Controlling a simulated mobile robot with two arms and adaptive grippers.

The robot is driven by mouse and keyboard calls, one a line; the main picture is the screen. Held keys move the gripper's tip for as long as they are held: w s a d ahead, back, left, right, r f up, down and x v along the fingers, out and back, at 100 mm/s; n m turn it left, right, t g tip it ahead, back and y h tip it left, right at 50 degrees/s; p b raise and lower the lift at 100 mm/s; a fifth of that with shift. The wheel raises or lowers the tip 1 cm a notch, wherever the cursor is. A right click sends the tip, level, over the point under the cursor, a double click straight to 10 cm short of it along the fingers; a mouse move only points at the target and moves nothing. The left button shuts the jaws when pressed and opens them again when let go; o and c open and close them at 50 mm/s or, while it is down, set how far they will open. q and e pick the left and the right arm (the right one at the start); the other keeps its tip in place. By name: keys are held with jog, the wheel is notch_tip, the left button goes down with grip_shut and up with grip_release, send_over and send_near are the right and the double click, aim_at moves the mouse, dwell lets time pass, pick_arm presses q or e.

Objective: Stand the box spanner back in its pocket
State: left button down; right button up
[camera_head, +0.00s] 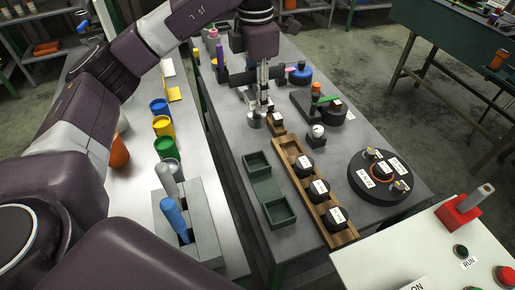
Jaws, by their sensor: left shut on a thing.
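My left gripper (263,78) points down over the far part of the middle table. It is shut on a slim metal tool, which I take to be the box spanner (258,104); the fingers and arm hide part of it. The tool hangs roughly upright, its lower end at a small round metal piece (255,121); I cannot tell whether they touch. A grey tool block (205,222) stands at the near left, holding a blue-handled tool (174,217) and a grey-handled tool (166,180). Which pocket is the spanner's is unclear. My right gripper is not in view.
A wooden rack (291,165) holds several labelled black parts beside a green tray (262,184). A round black fixture (357,183) sits to the right. Yellow (162,126), green (166,148) and blue cups line the left bench. A control panel (420,255) is at the near right.

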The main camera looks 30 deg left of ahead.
aim_at(256, 115)
pick_arm(q)
jog(key=f, duration=0.5)
jog(key=shift+s+f, duration=0.4)
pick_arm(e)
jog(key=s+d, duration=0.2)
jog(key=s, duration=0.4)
pick_arm(q)
jog(key=f+p, duration=0.1)
jog(key=f, duration=0.5)
jog(key=f+p, duration=0.1)
jog(key=f, duration=0.4)
jog(key=shift+w+f, duration=0.2)
jog(key=shift+f, duration=0.55)
jog(key=c, duration=1.4)
grip_release()
jog(key=shift+c, duration=0.2)
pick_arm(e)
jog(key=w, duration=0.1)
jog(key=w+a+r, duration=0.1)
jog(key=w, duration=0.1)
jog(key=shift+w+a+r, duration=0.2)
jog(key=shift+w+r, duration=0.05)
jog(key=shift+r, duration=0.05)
